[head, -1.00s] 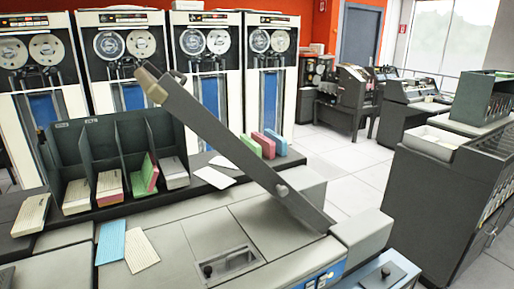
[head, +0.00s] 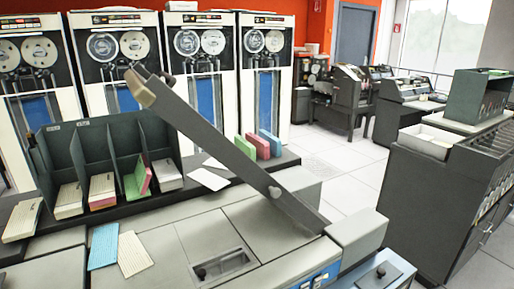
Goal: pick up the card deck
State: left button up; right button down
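Several card decks are in view and I cannot tell which one is meant. A cream deck (head: 69,200), a cream deck with a pink base (head: 102,190), a green and pink deck (head: 138,179) and another cream deck (head: 168,174) sit in the slots of a dark green rack (head: 92,132). A green deck (head: 246,148), a pink deck (head: 258,146) and a blue deck (head: 270,144) stand upright in a row on the dark ledge. A cream deck (head: 22,220) lies left of the rack. Neither of my grippers is recognisable in the head view.
Blue cards (head: 103,246) and cream cards (head: 133,254) lie on the grey machine top. A long dark bar (head: 215,143) slants across above the machine. A dark cabinet (head: 428,195) stands at the right. Open floor (head: 345,170) lies between them.

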aim_at(262, 147)
jog(key=l+z, duration=0.45)
jog(key=z, duration=0.15)
jog(key=i+l+z, duration=0.5)
jog(key=l, duration=0.3)
jog(key=i+l+z, duration=0.45)
jog(key=i, duration=0.4)
jog(key=i+l, duration=0.15)
jog(key=i, duration=0.3)
jog(key=i+l, duration=0.15)
jog(key=i, duration=0.35)
jog(key=i+j+u, duration=0.2)
jog(key=i+u, duration=0.25)
jog(key=i+j+u, duration=0.1)
jog(key=i+u, duration=0.15)
jog(key=u, duration=0.15)
jog(key=i+l+u, duration=0.1)
jog(key=i+u, duration=0.35)
jog(key=i+l+u, duration=0.15)
jog(key=i+u, duration=0.15)
jog(key=u, duration=0.15)
